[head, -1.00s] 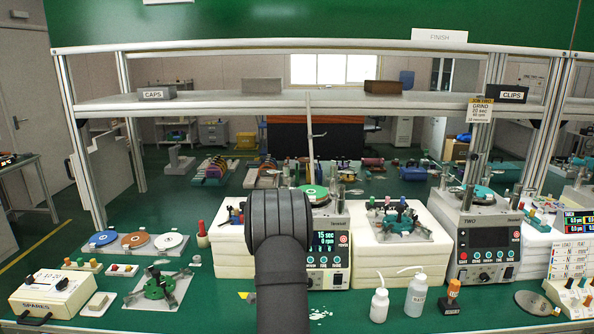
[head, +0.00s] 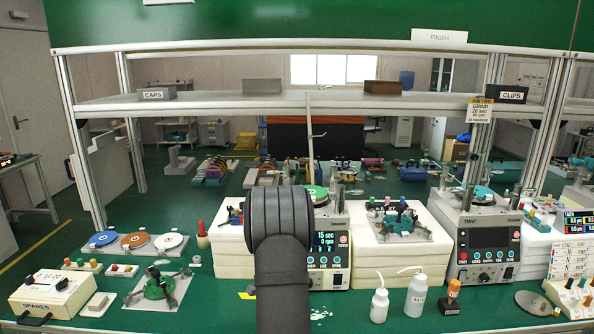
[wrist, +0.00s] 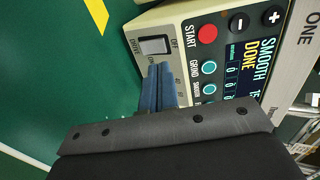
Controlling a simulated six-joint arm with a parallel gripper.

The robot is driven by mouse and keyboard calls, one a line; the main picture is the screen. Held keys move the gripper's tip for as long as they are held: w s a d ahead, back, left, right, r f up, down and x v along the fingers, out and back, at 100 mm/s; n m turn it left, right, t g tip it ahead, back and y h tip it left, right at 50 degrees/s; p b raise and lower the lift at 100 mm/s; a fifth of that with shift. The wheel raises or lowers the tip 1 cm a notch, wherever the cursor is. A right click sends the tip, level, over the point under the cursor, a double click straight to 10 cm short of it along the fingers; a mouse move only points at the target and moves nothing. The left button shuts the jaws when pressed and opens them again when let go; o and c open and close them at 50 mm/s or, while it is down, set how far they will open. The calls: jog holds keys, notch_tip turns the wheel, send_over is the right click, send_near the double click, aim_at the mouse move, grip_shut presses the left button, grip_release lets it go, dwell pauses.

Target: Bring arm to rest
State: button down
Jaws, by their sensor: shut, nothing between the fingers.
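My arm (head: 281,245) rises in the front middle of the head view, its dark rounded joint in front of the first lapping machine. My gripper is hidden behind it there. In the wrist view my gripper (wrist: 160,85) shows as blue fingers, shut and empty, by the front panel of machine ONE (wrist: 215,65). The fingertips are close to the DRIVE switch (wrist: 154,45); I cannot tell if they touch it. The panel's screen (wrist: 252,72) reads SMOOTH DONE. The red START button (wrist: 207,33) is beside the switch.
Machine TWO (head: 486,240) stands to the right. White bottles (head: 415,297) and an orange-topped stamp (head: 453,295) stand at the front. A SPARES box (head: 50,293) and a green fixture (head: 158,287) are at left. A shelf (head: 220,103) crosses above the bench.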

jog(key=s+r, duration=0.7)
jog(key=s, duration=0.1)
jog(key=w+f, duration=0.2)
jog(key=f, duration=0.1)
jog(key=w+f, duration=0.2)
jog(key=f, duration=0.1)
jog(key=w+f, duration=0.2)
jog(key=f, duration=0.1)
jog(key=v, duration=0.8)
jog(key=w+d+f+n+y, duration=0.1)
jog(key=d+n, duration=0.2)
jog(key=w+d+f+n+t+y, duration=0.1)
jog(key=w+d+n, duration=0.1)
jog(key=d+n, duration=0.2)
jog(key=w+d+f+n+y, duration=0.1)
jog(key=w+d+n, duration=0.1)
jog(key=d+n, duration=0.1)
jog(key=shift+w+d+f+t, duration=0.1)
jog(key=shift+d+f+t, duration=0.25)
jog(key=shift+d, duration=0.1)
jog(key=shift+n, duration=0.3)
jog(key=x, duration=0.5)
jog(key=shift+w+a, duration=0.2)
jog(key=shift+w, duration=0.05)
